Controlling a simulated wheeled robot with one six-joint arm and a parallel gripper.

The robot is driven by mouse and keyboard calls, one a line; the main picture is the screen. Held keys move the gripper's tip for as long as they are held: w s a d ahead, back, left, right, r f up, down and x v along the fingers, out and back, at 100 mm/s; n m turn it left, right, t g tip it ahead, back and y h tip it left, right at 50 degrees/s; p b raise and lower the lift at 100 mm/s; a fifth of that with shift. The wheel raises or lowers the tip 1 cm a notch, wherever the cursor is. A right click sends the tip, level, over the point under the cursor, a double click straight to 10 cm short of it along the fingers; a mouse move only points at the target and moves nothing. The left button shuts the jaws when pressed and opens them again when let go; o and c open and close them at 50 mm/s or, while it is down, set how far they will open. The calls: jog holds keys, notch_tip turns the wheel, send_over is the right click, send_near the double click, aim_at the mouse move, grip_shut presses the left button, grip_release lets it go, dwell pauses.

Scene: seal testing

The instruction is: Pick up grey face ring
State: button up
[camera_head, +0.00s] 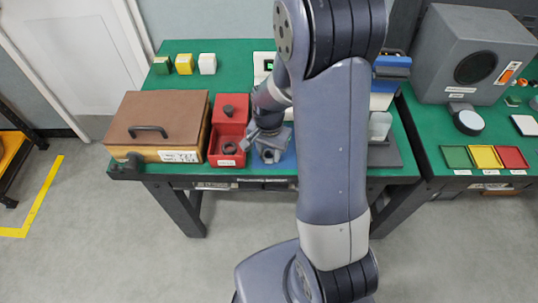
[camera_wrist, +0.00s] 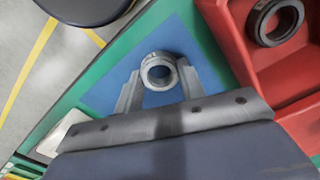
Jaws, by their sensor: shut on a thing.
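The grey face ring (camera_wrist: 147,66) sits between the two fingers of my gripper (camera_wrist: 159,82) in the wrist view. The fingers are shut on it from both sides. The blue mat (camera_wrist: 104,92) shows behind and around the ring. I cannot tell whether the ring touches the mat. In the head view my gripper (camera_head: 262,143) is low over the bench, just right of the red tray (camera_head: 226,161), and the ring is hard to make out there.
A darker ring (camera_wrist: 258,24) lies in the red tray, close to my gripper. A brown-lidded box (camera_head: 160,115) stands left of it. Small blocks (camera_head: 184,64) stand at the back left. A grey machine (camera_head: 474,55) and coloured trays (camera_head: 485,157) are on the right bench.

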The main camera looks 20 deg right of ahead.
jog(key=shift+c, duration=0.8)
jog(key=shift+r, duration=0.1)
